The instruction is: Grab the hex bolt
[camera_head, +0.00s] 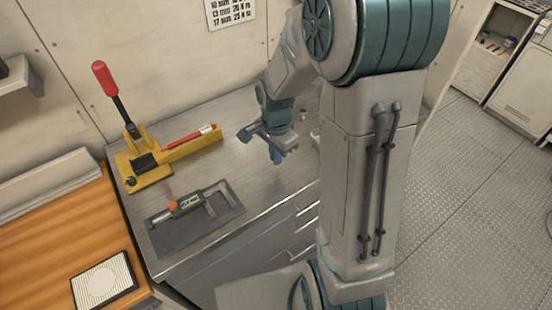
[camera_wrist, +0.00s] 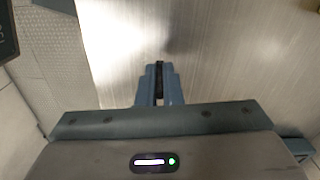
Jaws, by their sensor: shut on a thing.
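My gripper (camera_head: 276,157) is over the metal worktop, to the right of the yellow tool. In the wrist view its blue fingers (camera_wrist: 159,85) are shut on a small dark thing, which I take as the hex bolt (camera_wrist: 159,67). Only a narrow dark strip of it shows between the fingers; its head and shape cannot be made out. In the head view the bolt is hidden by the gripper. I cannot tell whether it touches the worktop.
On the metal worktop (camera_head: 245,117) stand a yellow press with a red-handled lever (camera_head: 150,165) and a micrometer (camera_head: 185,204) on a dark mat. An orange wooden surface (camera_head: 50,235) with a framed pad (camera_head: 103,283) lies at the left. Worktop around the gripper is mostly bare.

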